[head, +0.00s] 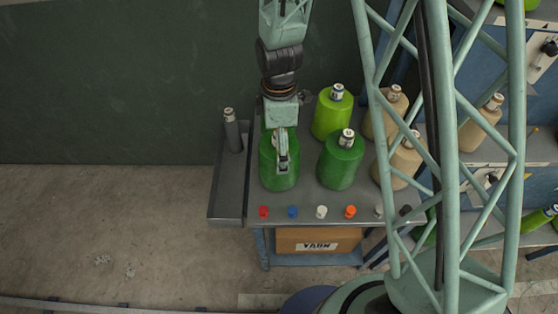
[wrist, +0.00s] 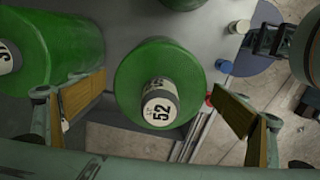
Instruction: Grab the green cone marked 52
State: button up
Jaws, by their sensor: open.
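The green cone marked 52 (wrist: 160,68) is in the middle of the wrist view, its white-labelled top facing the camera. In the head view it appears to be the front-left green cone (head: 279,181), partly covered by my gripper (head: 283,158). My gripper (wrist: 160,105) is open above it, one finger on each side in the wrist view, with visible gaps between pads and cone. How far down the fingers reach is hard to tell.
Another green cone (wrist: 48,50) with a partly cut-off label is close beside the left finger. A third green cone (head: 341,162) and a lime one (head: 331,115) stand nearby on the grey table (head: 312,206). Small coloured caps, including a red one (head: 264,212), line the front edge.

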jog(key=shift+f, duration=0.9)
jog(key=shift+c, duration=0.2)
jog(key=c, duration=1.7)
jog(key=shift+r, duration=0.1)
